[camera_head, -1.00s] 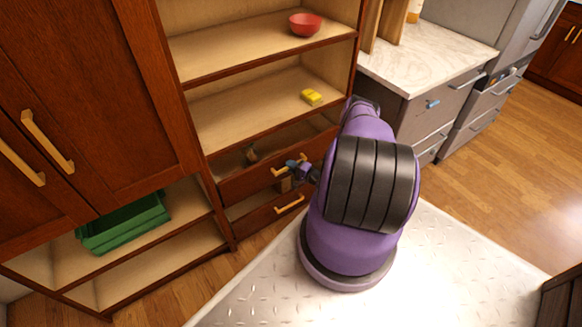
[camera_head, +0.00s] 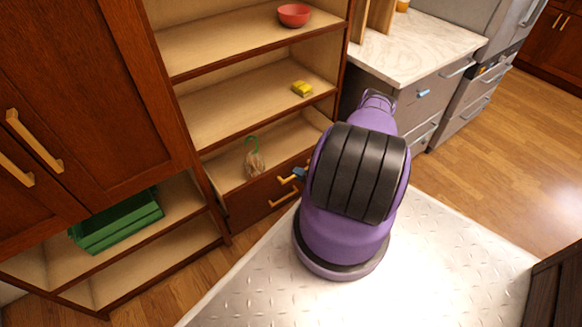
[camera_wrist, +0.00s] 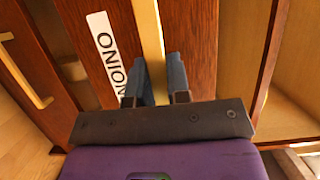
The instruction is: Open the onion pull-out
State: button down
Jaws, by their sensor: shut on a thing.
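The onion pull-out is a dark wooden drawer front (camera_head: 250,203) low in the cabinet. Its white ONION label (camera_wrist: 108,55) shows in the wrist view. In the head view my arm hides most of the gripper and the right part of the front.
Another brass handle (camera_head: 284,198) sits just below. Open shelves above hold a yellow block (camera_head: 302,89) and a red bowl (camera_head: 294,15). A green bin (camera_head: 118,222) stands on a shelf at left. Grey drawers (camera_head: 430,95) under a counter stand to the right.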

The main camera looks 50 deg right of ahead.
jog(key=s+a, duration=0.3)
jog(key=s, duration=1.2)
jog(key=shift+s+a, duration=0.2)
jog(key=shift+a, duration=0.1)
jog(key=c, duration=1.1)
grip_release()
